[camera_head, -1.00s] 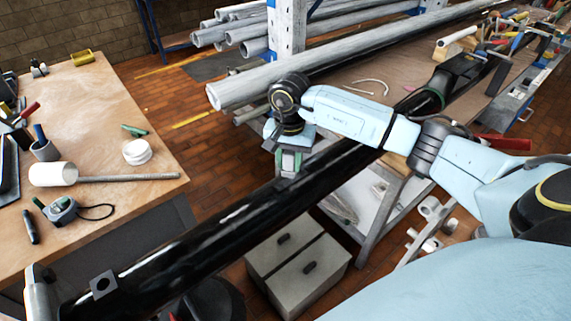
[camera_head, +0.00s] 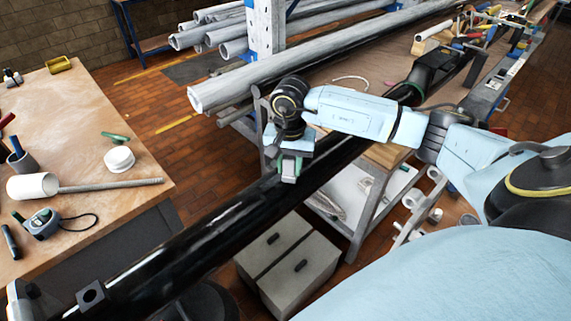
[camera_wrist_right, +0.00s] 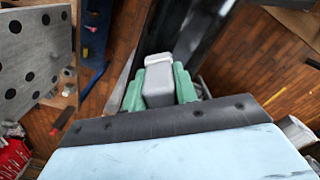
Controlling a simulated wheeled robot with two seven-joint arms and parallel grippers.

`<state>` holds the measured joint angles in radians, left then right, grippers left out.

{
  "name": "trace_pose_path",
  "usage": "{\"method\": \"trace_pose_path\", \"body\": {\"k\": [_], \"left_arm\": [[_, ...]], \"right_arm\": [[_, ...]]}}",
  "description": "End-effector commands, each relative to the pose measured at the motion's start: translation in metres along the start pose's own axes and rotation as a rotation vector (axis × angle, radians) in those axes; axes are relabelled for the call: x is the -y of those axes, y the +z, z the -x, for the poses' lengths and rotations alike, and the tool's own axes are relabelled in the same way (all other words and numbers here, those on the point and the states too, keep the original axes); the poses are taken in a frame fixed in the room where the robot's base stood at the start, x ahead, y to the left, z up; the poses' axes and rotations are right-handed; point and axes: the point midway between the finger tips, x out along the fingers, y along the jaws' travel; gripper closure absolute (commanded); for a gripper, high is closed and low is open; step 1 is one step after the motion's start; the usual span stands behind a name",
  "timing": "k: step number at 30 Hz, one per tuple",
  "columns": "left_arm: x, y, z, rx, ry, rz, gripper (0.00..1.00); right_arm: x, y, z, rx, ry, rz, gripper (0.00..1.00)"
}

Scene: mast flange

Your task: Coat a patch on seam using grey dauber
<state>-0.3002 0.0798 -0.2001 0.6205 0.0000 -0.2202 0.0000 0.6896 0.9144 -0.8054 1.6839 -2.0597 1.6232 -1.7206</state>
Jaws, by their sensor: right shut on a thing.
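The long black mast tube (camera_head: 222,221) runs diagonally from the lower left to the upper right in the head view. My right gripper (camera_head: 290,172) points down at the tube's middle. In the right wrist view its green fingers (camera_wrist_right: 160,88) are shut on a grey block-shaped thing (camera_wrist_right: 158,80), which looks like the grey dauber. The dauber is right at the tube in the picture; I cannot tell whether it touches. The tube (camera_wrist_right: 190,45) shows beyond it in the wrist view. The seam cannot be made out. My left gripper is not in view.
A wooden bench (camera_head: 85,110) at left holds a mallet (camera_head: 40,186), a tape measure (camera_head: 40,222) and a white round container (camera_head: 119,159). Grey pipes (camera_head: 300,68) lie behind the arm. A grey cabinet (camera_head: 290,265) stands below the tube.

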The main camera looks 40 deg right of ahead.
Motion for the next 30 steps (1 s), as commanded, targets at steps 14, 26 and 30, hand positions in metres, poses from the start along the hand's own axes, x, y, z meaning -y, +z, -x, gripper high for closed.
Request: {"method": "trace_pose_path", "body": {"k": [14,26,30], "left_arm": [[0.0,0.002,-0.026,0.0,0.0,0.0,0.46],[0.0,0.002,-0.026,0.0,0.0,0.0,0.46],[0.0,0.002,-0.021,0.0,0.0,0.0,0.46]], "right_arm": [[0.03,-0.022,0.0,-0.001,0.001,0.0,0.94],[0.032,-0.023,0.002,0.0,0.002,0.0,0.94],[0.032,-0.023,0.01,-0.001,0.001,0.0,0.94]]}}
